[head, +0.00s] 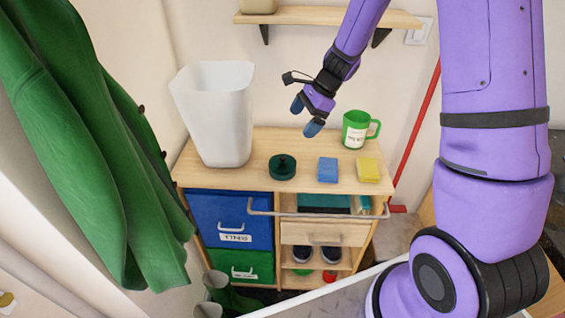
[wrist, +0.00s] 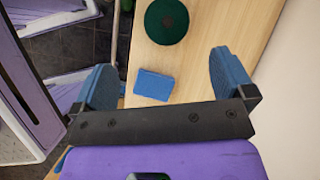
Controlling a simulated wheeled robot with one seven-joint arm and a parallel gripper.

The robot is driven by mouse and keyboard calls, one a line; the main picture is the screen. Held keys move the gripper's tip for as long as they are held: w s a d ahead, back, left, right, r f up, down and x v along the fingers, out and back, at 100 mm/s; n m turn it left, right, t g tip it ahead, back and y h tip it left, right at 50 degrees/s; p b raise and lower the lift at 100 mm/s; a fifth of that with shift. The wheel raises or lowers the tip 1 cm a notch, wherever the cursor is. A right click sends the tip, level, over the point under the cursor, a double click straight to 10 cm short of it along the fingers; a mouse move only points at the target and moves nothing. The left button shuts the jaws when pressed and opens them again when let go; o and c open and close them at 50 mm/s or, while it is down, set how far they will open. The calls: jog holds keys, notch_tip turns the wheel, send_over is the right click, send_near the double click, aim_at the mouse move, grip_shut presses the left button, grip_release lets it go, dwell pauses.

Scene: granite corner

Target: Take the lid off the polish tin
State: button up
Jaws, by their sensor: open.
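The polish tin (head: 283,167) is a round, dark green tin with a darker centre on its top. It stands on the wooden cabinet top, and its lid appears to be on it. In the wrist view the tin (wrist: 166,21) is at the top, beyond my fingertips. My gripper (head: 305,115) is open and empty, in the air above the cabinet top, up and to the right of the tin. In the wrist view its two blue fingers (wrist: 165,75) stand wide apart, with a blue sponge below and between them.
On the cabinet top (head: 304,143), a white bin (head: 215,115) stands left of the tin. The blue sponge (head: 327,170), a yellow sponge (head: 368,169) and a green mug (head: 356,130) are to its right. A rail (head: 318,214) runs along the front. A green coat hangs at left.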

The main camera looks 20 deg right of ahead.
jog(key=m, duration=0.2)
send_near(283, 157)
jog(key=x, duration=0.9)
jog(key=shift+a+f, duration=0.15)
jog(key=shift+f, duration=0.15)
jog(key=shift+c, duration=0.2)
jog(key=c, duration=0.5)
